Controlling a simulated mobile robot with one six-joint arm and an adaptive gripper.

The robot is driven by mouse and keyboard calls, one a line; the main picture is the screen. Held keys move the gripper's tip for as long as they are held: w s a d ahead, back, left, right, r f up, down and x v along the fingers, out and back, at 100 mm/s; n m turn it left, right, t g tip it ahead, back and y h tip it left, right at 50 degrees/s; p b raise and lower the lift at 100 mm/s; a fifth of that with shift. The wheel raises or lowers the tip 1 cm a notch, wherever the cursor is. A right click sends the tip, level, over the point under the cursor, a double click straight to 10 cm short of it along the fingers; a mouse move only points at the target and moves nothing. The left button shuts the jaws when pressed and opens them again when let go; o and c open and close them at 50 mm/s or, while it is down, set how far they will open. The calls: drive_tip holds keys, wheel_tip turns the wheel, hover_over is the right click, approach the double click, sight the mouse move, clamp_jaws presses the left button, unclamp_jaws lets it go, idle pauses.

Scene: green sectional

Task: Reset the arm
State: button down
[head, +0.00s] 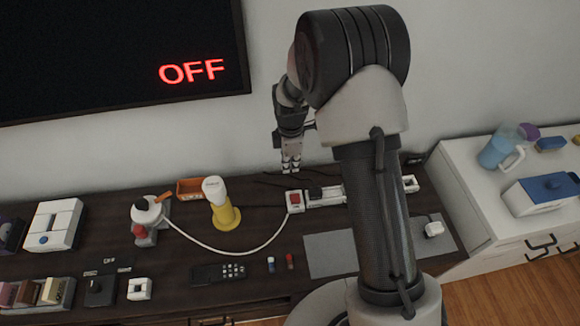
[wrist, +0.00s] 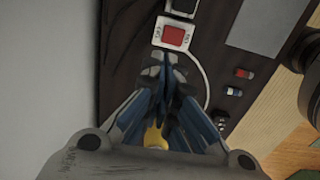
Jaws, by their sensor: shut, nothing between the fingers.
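My gripper (head: 291,165) points down above the back of the dark wooden console, close to the wall. Its fingers are shut with nothing between them. In the wrist view the fingertips (wrist: 168,68) are together, and the red-buttoned white box (wrist: 174,34) shows just beyond them. My arm rises in the middle of the head view, bends at the top and hangs down on its left side. It hides part of the console and whatever lies behind it.
The red-buttoned box (head: 295,201), a yellow-based white bottle (head: 222,212), a remote (head: 218,273) and a grey mat (head: 328,254) are on the console (head: 180,283). A screen (head: 120,60) reading OFF hangs on the wall. A white cabinet (head: 470,205) stands at right.

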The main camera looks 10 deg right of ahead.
drive_tip(key=shift+r, duration=0.25)
